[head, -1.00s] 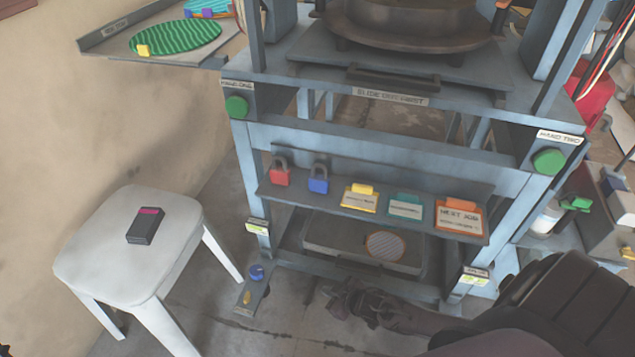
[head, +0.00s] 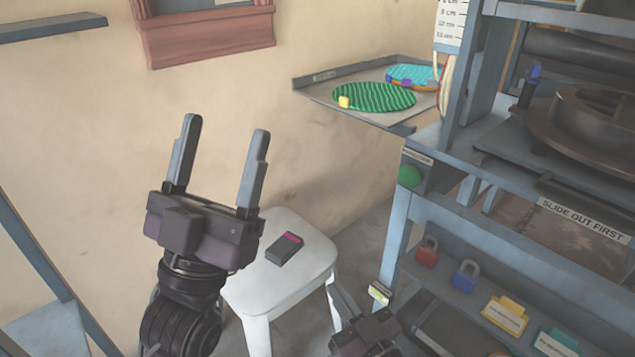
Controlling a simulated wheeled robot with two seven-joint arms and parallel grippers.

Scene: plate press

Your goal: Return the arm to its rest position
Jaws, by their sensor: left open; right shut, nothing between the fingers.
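My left gripper (head: 224,130) stands upright in the left half of the head view, in front of the wall. Its two grey fingers point up, well apart, with nothing between them. My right gripper (head: 340,296) is low in the view, at the bottom edge, between the white stool and the press frame. Its fingers are together and hold nothing; its arm is cut off by the picture edge. Neither gripper visibly holds or touches anything.
The white stool (head: 255,293) with a dark box (head: 284,248) stands behind my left gripper. The press frame (head: 396,225) fills the right, with padlocks and tags on its shelf. A side tray (head: 318,88) carries a green ridged disc (head: 375,97). Open wall lies between.

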